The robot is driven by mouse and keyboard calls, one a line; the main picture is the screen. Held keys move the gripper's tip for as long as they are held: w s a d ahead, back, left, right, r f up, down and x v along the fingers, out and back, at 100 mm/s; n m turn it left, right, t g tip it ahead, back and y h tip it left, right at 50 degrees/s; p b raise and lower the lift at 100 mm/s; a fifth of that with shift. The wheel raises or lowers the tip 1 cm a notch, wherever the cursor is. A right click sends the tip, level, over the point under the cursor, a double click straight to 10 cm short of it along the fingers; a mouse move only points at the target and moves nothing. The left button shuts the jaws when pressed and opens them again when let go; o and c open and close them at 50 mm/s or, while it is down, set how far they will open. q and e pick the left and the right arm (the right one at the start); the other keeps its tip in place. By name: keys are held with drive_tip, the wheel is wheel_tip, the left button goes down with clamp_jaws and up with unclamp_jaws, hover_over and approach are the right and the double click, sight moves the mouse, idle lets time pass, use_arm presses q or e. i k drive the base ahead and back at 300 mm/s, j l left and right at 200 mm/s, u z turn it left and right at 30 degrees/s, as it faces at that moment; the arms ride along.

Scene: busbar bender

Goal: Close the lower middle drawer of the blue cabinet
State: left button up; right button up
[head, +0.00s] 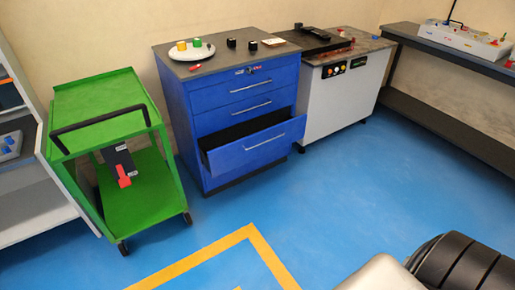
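The blue cabinet (184,128) stands against the back wall, left of centre in the head view. Its lower middle drawer (240,155) is pulled out, and its dark inside (240,131) shows behind the blue front. A silver bar handle (264,142) runs across that front. The drawers above it look shut. The open drawer hides much of the cabinet front below it. Neither of my grippers is in view, and nothing touches the drawer.
A green cart (135,205) stands left of the cabinet. A white machine (328,112) stands at its right. A dark workbench (450,57) runs along the right side. The blue floor (290,205) before the drawer is clear, with yellow tape (190,262) nearer me.

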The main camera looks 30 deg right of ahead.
sight(218, 161)
drive_tip(key=i+l, duration=0.6)
drive_tip(key=i, duration=0.15)
drive_tip(key=l+z, duration=0.05)
